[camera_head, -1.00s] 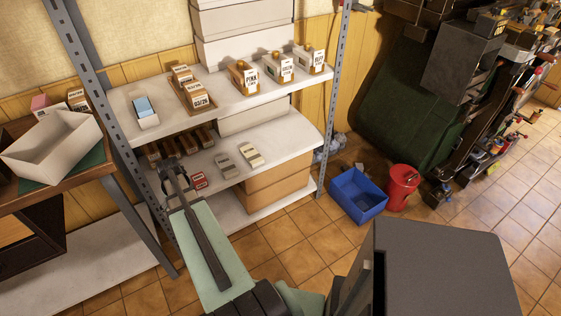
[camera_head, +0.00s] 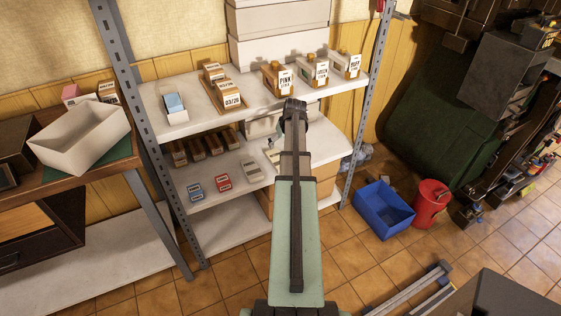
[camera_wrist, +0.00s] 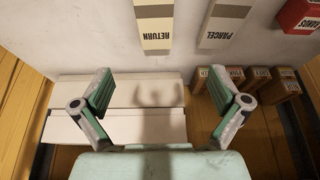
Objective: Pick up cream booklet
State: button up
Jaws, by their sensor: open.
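The likely cream booklet, a cream block with a grey band and the label RETURN (camera_wrist: 154,22), lies on the lower white shelf at the top of the wrist view. In the head view a cream piece (camera_head: 271,157) shows on that shelf, partly hidden behind my arm. A greyer block labelled PARCEL (camera_wrist: 226,20) lies beside it; it also shows in the head view (camera_head: 251,171). My gripper (camera_wrist: 158,90) is open, with nothing between its fingers, and the RETURN block is beyond the fingertips. In the head view my arm hides the fingers.
A red box (camera_head: 223,183) and a blue box (camera_head: 195,191) lie left of the blocks. Several brown boxes (camera_wrist: 258,82) stand on the lower shelf. The upper shelf (camera_head: 255,97) holds labelled boxes above. A blue bin (camera_head: 383,210) and red bucket (camera_head: 432,204) stand right.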

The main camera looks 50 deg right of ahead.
send_over(278, 158)
jog(key=s+a, duration=0.2)
jog(key=f, duration=0.9)
jog(key=shift+w+d+f, duration=0.15)
jog(key=shift+w+f, duration=0.1)
jog(key=shift+f, duration=0.1)
jog(key=shift+s+d+x, duration=0.1)
jog(key=shift+s+x, duration=0.05)
jog(key=shift+x, duration=0.75)
jog(key=shift+s+d+x, duration=0.1)
jog(key=shift+x, duration=0.75)
jog(key=shift+s+d+x, duration=0.1)
jog(key=shift+s+x, duration=0.05)
jog(key=shift+x, duration=0.75)
jog(key=c, duration=1.3)
